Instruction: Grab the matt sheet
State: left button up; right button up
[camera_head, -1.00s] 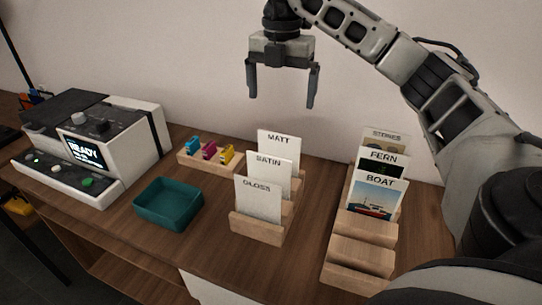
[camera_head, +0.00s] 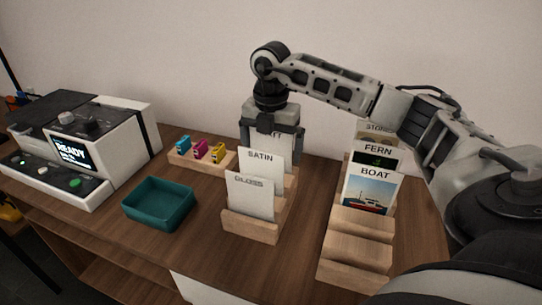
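The matt sheet (camera_head: 271,136) is a white card at the back of the wooden rack (camera_head: 249,228). Only part of its lettering shows, between the gripper above and the satin sheet in front. My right gripper (camera_head: 271,153) points down over it, one finger at each side edge. The fingers look spread wider than the card, so it seems open; contact with the edges cannot be told. The satin sheet (camera_head: 262,158) and the gloss sheet (camera_head: 250,198) stand in front in the same rack. My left gripper is not in view.
A second rack (camera_head: 352,260) at right holds the stones, fern (camera_head: 378,153) and boat (camera_head: 370,189) cards. A teal tray (camera_head: 158,204) and a white printer (camera_head: 85,150) reading READY are at left. Small coloured cartridges sit on a wooden holder (camera_head: 184,159) behind the tray.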

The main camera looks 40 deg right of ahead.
jog(key=shift+f, duration=0.25)
jog(key=c, duration=0.7)
jog(key=shift+r, duration=0.1)
